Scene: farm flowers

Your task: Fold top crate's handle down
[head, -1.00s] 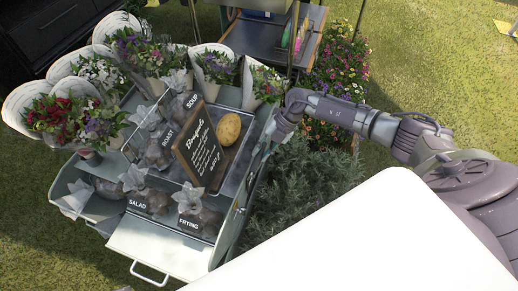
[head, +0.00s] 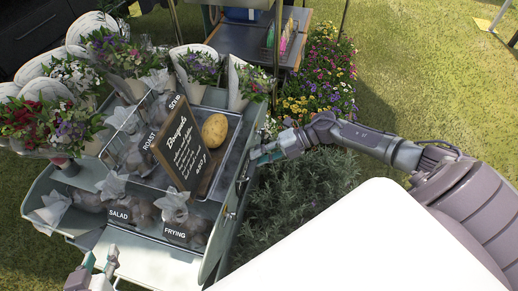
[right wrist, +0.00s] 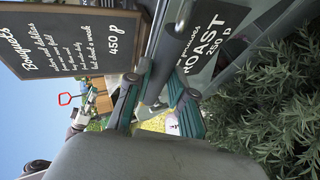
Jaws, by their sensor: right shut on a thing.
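The top crate (head: 205,208) is grey, with clear dividers, and sits on the cart among potato bags labelled SALAD, FRYING, ROAST and SOUP. My right gripper (head: 262,155) is at the crate's right side. In the right wrist view its green fingers (right wrist: 160,100) are shut around a grey bar, which looks like the crate's handle (right wrist: 178,30). The grip hides part of the bar. My left gripper (head: 101,262) is at the lower left, in front of the cart, with its fingers apart and empty.
Wrapped bouquets (head: 60,125) line the back and left. A pale pull-out shelf (head: 150,260) is at the front. Bushy plants (head: 300,190) grow right of the cart.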

